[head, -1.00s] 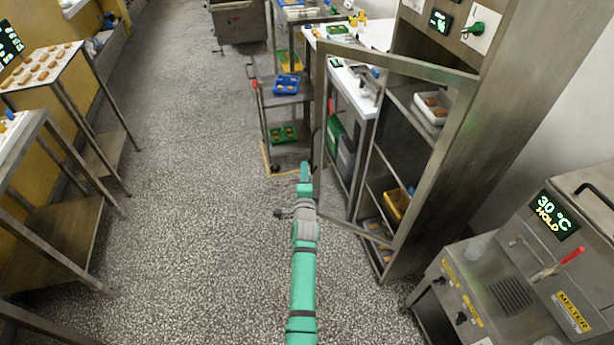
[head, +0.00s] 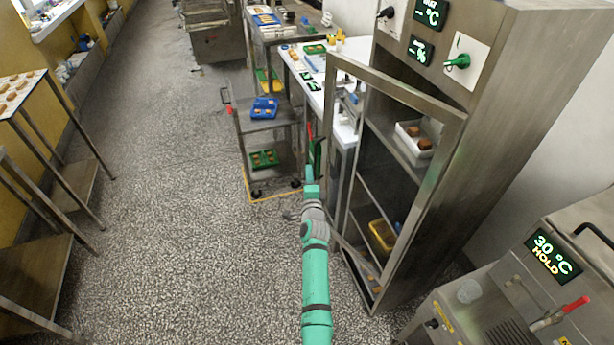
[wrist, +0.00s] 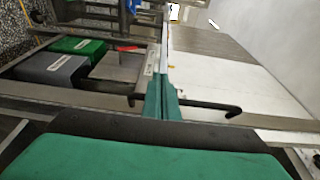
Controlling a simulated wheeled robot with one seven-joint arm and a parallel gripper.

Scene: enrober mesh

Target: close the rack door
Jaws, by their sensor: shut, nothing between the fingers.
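The rack door (head: 398,84), an open metal frame, stands ajar with its free edge to the left of the tall steel rack (head: 497,95). Shelves show through and behind the frame. My gripper (head: 309,174) is at the door's free side, low down, with its fingers shut and empty. In the wrist view, my green fingers (wrist: 162,82) stand at the black door handle (wrist: 212,106), crossing it. I cannot tell whether they touch the handle or the door. The handle is not clear in the head view.
Rack shelves hold a white tray (head: 413,143) and a yellow tray (head: 381,237). A steel cart (head: 272,125) stands beyond the door at left. A melter (head: 560,262) stands at the front right. Floor (head: 190,200) left of my arm is clear.

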